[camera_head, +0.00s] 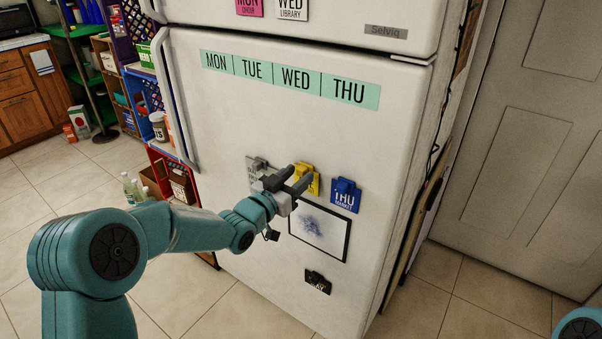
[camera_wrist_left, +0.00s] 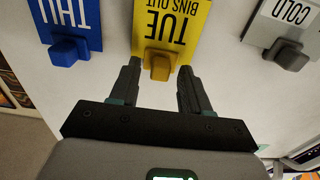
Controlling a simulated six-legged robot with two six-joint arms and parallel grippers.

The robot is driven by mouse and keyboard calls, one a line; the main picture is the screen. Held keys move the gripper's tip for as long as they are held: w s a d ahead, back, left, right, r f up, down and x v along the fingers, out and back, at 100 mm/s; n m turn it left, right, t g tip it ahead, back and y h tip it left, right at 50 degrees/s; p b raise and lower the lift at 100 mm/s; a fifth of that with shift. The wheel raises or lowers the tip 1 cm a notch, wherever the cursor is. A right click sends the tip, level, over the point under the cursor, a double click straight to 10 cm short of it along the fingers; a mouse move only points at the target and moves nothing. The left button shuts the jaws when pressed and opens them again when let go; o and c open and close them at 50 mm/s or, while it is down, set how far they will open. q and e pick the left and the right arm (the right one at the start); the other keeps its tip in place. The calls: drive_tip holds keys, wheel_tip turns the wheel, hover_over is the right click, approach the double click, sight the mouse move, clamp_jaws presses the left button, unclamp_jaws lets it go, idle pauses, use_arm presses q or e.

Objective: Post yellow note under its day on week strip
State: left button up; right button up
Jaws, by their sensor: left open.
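The yellow note (camera_head: 303,167) is on the white fridge door, partly hidden by my left gripper in the head view. In the left wrist view the yellow note (camera_wrist_left: 181,22) appears upside down and reads TUE, BINS OUT, with a yellow knob (camera_wrist_left: 160,65). My left gripper (camera_head: 300,176) is open at the note. In the wrist view its fingertips (camera_wrist_left: 158,72) lie either side of the knob; contact cannot be told. The green week strip (camera_head: 290,79) is higher on the door, reading MON, TUE, WED, THU. My right gripper is not in view.
A blue THU note (camera_head: 345,195) and a grey note (camera_head: 257,166) flank the yellow one. A framed drawing (camera_head: 320,232) and a black note (camera_head: 318,282) are below. The door is bare under the strip. The fridge handle (camera_head: 172,100) stands out left.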

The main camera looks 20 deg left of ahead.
sight(299, 174)
use_arm(q)
drive_tip(key=shift+w, duration=0.2)
drive_tip(key=c, duration=0.8)
drive_tip(key=shift+s+a+f+b, duration=0.1)
drive_tip(key=shift+s+b, duration=0.2)
drive_tip(key=shift+s, duration=0.05)
drive_tip(key=shift+b+v, duration=0.7)
drive_tip(key=shift+v, duration=0.8)
drive_tip(key=shift+s+a, duration=0.2)
drive_tip(key=shift+s, duration=0.45)
